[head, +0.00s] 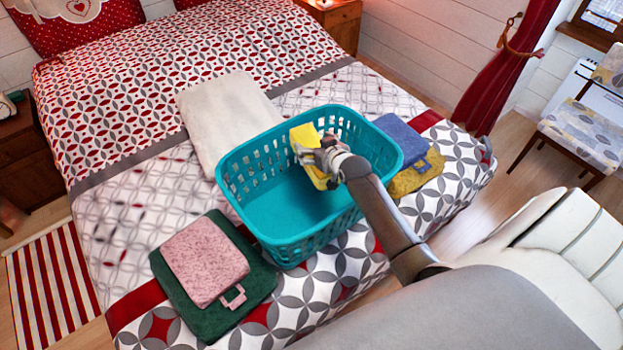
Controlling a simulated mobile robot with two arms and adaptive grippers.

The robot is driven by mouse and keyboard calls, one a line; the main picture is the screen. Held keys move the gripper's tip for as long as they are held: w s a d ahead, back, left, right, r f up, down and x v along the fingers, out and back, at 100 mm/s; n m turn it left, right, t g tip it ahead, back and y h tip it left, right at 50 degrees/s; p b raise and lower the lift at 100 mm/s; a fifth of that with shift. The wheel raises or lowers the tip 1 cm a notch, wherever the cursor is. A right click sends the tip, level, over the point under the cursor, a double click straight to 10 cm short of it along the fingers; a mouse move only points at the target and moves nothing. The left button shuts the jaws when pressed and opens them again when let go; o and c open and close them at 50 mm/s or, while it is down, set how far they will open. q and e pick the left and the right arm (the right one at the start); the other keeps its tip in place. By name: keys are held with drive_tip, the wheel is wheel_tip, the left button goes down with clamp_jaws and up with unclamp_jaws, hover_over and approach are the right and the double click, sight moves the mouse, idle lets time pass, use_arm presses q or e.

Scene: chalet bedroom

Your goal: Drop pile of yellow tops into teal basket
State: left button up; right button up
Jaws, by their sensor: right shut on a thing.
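The teal basket (290,226) stands upright on the bed, and the visible part of its floor is bare. My right gripper (318,160) is shut on the pile of yellow tops (306,138). It holds the yellow pile inside the outline of the basket's opening, towards the far right part. The gripper hides part of the pile. Whether the pile touches the basket floor or wall cannot be told. My left gripper is not in view.
Pink (205,258) and green (190,309) folded cloths lie left of the basket. A blue cloth (400,136) on a mustard one (412,180) lies right. A cream folded cloth (225,115) lies behind. A patterned chair (580,136) stands at the right.

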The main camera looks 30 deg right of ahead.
drive_tip(key=shift+f, duration=0.1)
drive_tip(key=o, duration=1.3)
drive_tip(key=shift+o, duration=0.2)
drive_tip(key=shift+f, duration=0.15)
drive_tip(key=shift+s, duration=0.1)
drive_tip(key=v, duration=1.2)
